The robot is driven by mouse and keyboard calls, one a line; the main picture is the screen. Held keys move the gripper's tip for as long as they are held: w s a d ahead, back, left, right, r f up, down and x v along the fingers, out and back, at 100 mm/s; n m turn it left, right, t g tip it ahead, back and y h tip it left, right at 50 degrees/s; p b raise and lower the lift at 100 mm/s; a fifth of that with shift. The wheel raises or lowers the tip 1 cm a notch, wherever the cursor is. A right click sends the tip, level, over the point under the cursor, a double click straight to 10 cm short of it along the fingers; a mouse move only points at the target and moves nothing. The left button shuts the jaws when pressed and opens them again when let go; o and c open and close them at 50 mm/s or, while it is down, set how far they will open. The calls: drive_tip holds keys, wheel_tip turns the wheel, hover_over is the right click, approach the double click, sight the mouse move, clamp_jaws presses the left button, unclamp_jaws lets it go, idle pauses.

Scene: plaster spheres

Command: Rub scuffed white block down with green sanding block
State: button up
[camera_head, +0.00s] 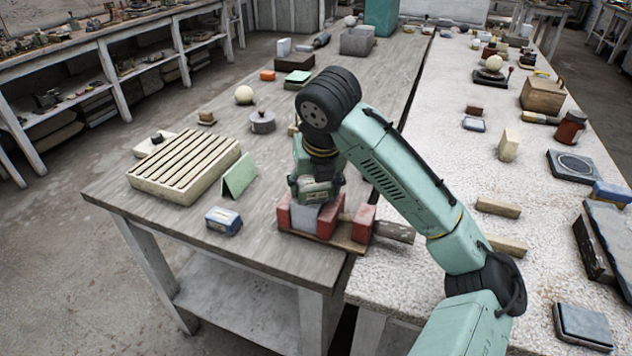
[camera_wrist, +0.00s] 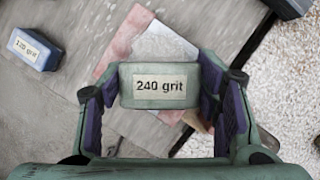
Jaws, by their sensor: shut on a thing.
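My gripper (camera_wrist: 163,100) is shut on a green sanding block (camera_wrist: 163,76) labelled "240 grit", which sits between its two fingers in the wrist view. In the head view the sanding block (camera_head: 314,190) is at the end of my arm, low over the pale block (camera_head: 303,216). The pale block is held between red jaws of a vise on a wooden base (camera_head: 337,239). In the wrist view part of the pale block's top (camera_wrist: 163,44) shows beyond the sanding block, which hides the rest. I cannot tell whether the two touch.
A blue block labelled "120 grit" (camera_head: 223,220) lies left of the vise. A slatted cream rack (camera_head: 185,168) and a green folded card (camera_head: 239,177) stand behind it. The vise handle (camera_head: 393,231) sticks out right, over the gap towards the speckled table (camera_head: 440,150).

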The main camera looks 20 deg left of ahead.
sight(298, 198)
drive_tip(key=shift+s+a, duration=0.5)
drive_tip(key=shift+a, duration=0.3)
drive_tip(key=shift+s+a, duration=0.45)
drive_tip(key=shift+a, duration=0.3)
drive_tip(key=shift+w+d+r, duration=0.6)
drive_tip(key=shift+d+r, duration=0.15)
drive_tip(key=shift+d, duration=0.2)
drive_tip(key=shift+r, duration=1.25)
